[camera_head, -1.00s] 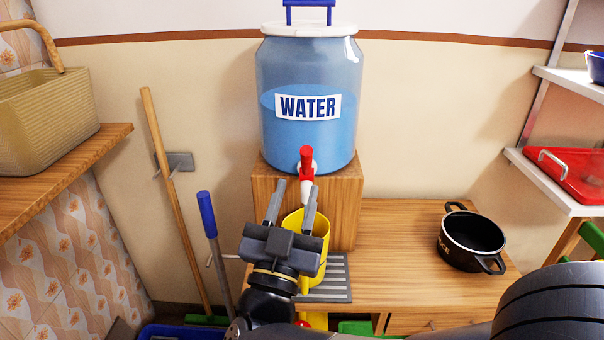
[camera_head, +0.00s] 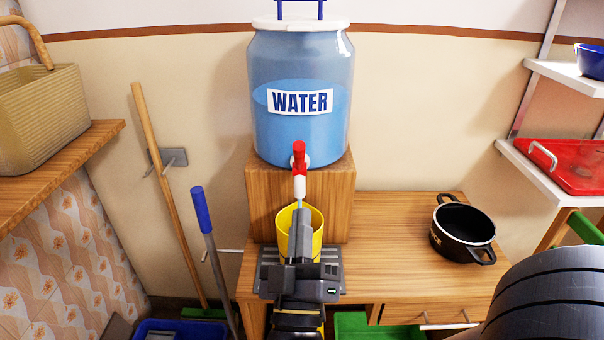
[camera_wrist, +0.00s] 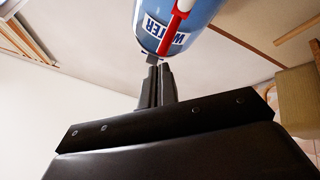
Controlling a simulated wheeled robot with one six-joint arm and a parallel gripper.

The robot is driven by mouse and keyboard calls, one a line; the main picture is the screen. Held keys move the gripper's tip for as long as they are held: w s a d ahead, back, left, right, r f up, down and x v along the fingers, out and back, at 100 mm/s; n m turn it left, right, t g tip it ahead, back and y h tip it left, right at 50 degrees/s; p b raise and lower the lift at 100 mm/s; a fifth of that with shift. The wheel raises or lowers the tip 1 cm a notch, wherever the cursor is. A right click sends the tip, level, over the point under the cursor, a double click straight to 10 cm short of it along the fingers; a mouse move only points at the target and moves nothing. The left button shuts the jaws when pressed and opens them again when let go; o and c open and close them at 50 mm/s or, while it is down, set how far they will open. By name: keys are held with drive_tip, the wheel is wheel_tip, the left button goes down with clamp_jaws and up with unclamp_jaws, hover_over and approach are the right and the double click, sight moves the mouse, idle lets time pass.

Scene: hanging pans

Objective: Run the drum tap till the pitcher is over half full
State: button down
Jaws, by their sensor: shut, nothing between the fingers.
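The blue water drum (camera_head: 301,135) stands on a wooden block, with its WATER label facing me. Its tap (camera_head: 299,155) has a red lever and a white spout, and a thin light-blue stream (camera_head: 299,203) shows below the spout. The yellow pitcher (camera_head: 316,220) stands under the tap, partly hidden by my gripper; its water level cannot be seen. My gripper (camera_head: 300,214) is shut and empty, in front of the pitcher in the picture and below the spout. In the wrist view, the closed fingers (camera_wrist: 153,72) point toward the drum (camera_wrist: 204,14) and red tap (camera_wrist: 177,22).
A grey slatted mat (camera_head: 268,256) lies under the pitcher on the wooden bench. A black pot (camera_head: 463,234) stands on the right of the bench. Shelves with a red tray (camera_head: 560,168) are at right. A broom (camera_head: 165,180) leans at left; bare benchtop lies between pitcher and pot.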

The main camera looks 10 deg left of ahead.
drive_tip(key=s+d+f+n+g+y+p, duration=0.1)
drive_tip(key=d+n+y, duration=0.15)
drive_tip(key=n, duration=0.35)
drive_tip(key=s+d+f+n+g+y, duration=0.1)
drive_tip(key=s+n+y, duration=0.15)
drive_tip(key=n, duration=0.35)
drive_tip(key=n+p, duration=0.3)
drive_tip(key=p, duration=0.1)
approach(300, 158)
drive_tip(key=shift+g+y, duration=0.3)
drive_tip(key=shift+y, duration=0.1)
drive_tip(key=x, duration=0.5)
drive_tip(key=shift+w+d+r, duration=0.1)
drive_tip(key=shift+w+d, duration=0.05)
drive_tip(key=shift+d, duration=0.05)
drive_tip(key=shift+x, duration=0.8)
